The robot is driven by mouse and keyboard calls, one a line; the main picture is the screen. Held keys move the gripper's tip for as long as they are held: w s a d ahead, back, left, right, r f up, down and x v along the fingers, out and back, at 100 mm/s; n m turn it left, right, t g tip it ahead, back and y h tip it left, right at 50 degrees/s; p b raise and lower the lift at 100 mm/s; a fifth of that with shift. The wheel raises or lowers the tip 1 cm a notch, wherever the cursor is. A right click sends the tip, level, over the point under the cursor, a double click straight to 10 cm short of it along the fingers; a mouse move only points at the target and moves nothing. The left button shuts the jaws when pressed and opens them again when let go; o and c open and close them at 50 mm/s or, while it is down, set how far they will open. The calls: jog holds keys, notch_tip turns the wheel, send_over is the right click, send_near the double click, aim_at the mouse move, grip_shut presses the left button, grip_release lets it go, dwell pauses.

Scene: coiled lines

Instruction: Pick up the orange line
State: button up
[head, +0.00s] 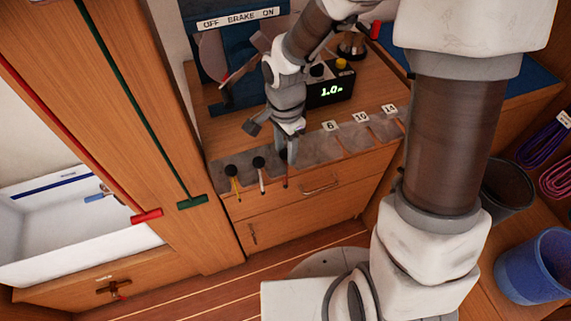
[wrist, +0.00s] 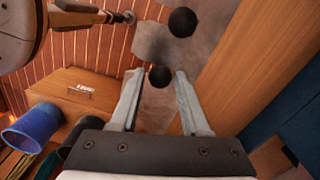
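My gripper (head: 287,152) points down over the front edge of the grey strip on the cabinet. In the wrist view my gripper (wrist: 158,78) is open, with a dark round knob (wrist: 160,76) showing between its fingertips, not gripped. A second dark knob (wrist: 182,22) is beyond it. In the head view several dark knobs line the strip's edge with thin cords hanging below: a yellow-orange cord (head: 238,187) at the left, a pale cord (head: 262,180) in the middle, and a reddish one (head: 285,182) under my gripper. I cannot tell for certain which is the orange line.
Number tags (head: 360,117) mark the strip to the right. A black box with a green display (head: 330,90) stands behind my gripper. A blue bucket (head: 535,268) and a dark bucket (head: 508,185) stand at right, near purple (head: 541,148) and pink (head: 558,178) coils.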

grip_shut()
dwell(0.3)
